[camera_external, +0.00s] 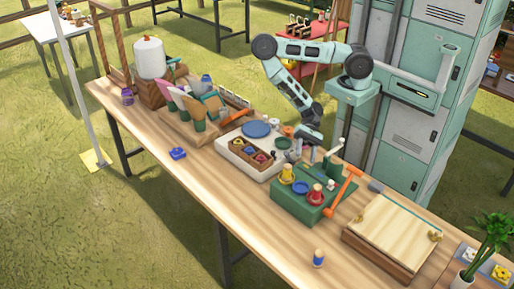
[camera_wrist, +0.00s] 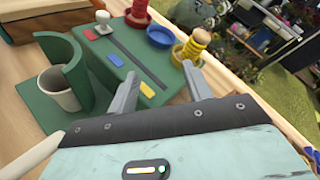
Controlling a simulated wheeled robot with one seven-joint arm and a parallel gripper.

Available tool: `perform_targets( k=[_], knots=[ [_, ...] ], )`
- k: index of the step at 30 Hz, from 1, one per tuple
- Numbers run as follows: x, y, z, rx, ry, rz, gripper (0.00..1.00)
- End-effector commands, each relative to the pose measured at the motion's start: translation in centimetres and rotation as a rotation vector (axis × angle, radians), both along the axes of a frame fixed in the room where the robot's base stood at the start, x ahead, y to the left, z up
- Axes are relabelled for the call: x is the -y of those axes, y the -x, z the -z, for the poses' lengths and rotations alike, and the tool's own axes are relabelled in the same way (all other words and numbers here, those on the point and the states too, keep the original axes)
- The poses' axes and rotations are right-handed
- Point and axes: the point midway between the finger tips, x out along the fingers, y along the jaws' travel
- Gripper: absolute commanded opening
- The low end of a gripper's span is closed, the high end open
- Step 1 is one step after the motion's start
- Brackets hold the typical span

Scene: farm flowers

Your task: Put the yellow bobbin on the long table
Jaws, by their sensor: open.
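A blue dish (camera_external: 300,187) and a red bobbin (camera_external: 316,195) stand beside the yellow one. A blue bobbin (camera_external: 318,257) stands near the table's front edge. A white tray (camera_external: 245,160) is left; a wooden board (camera_external: 390,230) is right.

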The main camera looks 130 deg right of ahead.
Motion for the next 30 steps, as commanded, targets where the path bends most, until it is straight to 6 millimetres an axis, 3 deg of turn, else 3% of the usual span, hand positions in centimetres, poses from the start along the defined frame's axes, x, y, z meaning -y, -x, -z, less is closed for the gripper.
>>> perform_targets(
  k=[1, 6, 13, 30],
  knots=[
    [0.6, 0.5, 0.8, -0.010, -0.114, 0.079, 0.50],
    [2.5, 1.8, 0.6, 0.003, -0.473, 0.283, 0.50],
    [3.4, 2.0, 0.1, 0.025, -0.664, 0.372, 0.50],
    [0.2, -7.2, 0.3, 0.027, -0.660, 0.366, 0.50]
  ],
)
